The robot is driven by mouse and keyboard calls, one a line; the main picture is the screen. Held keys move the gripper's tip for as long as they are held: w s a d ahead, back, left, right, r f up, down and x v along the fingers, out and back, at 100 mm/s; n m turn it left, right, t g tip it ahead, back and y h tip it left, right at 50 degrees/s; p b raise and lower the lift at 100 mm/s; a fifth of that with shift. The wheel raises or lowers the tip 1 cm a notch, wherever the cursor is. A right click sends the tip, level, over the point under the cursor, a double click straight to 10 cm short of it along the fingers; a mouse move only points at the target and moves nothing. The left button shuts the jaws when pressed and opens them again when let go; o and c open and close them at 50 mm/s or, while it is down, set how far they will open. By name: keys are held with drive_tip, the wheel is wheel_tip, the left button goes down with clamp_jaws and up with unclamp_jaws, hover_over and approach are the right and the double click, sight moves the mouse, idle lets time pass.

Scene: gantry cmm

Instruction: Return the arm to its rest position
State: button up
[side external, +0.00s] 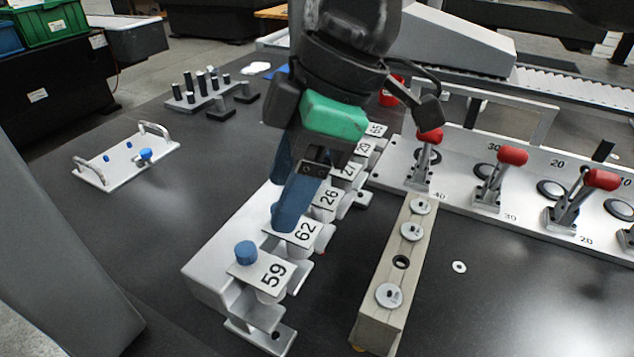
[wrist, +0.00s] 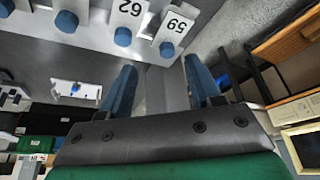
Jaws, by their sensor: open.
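My gripper (side external: 284,190) has blue fingers and a green-and-black body, and it hangs over the row of numbered tags in the side external view. In the wrist view my gripper (wrist: 160,92) shows two blue fingers spread apart with nothing between them. The tag marked 59 (side external: 268,274) with a blue knob (side external: 246,252) is at the near end of the row, and the tag marked 62 (side external: 298,231) is just beyond it. A fingertip overlaps the tag 62 in the picture; I cannot tell whether it touches. The task names no other object.
A block with round discs (side external: 380,285) stands right of the tag row. A panel with red-handled clamps (side external: 500,185) stands further right. A white tray with handles (side external: 125,165) and a stand of black pins (side external: 205,95) are on the left. The dark table between is clear.

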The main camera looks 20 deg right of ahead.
drive_tip(key=d+f+m+t+h, duration=0.2)
drive_tip(key=d+m, duration=0.6)
drive_tip(key=d, duration=0.6)
drive_tip(key=d+f+m+t+h, duration=0.2)
drive_tip(key=d+f+m+t, duration=0.2)
drive_tip(key=d, duration=1)
wheel_tip(320, 180, down, 2)
drive_tip(key=m, duration=0.4)
drive_tip(key=shift+f+h, duration=0.25)
drive_tip(key=shift+h, duration=0.05)
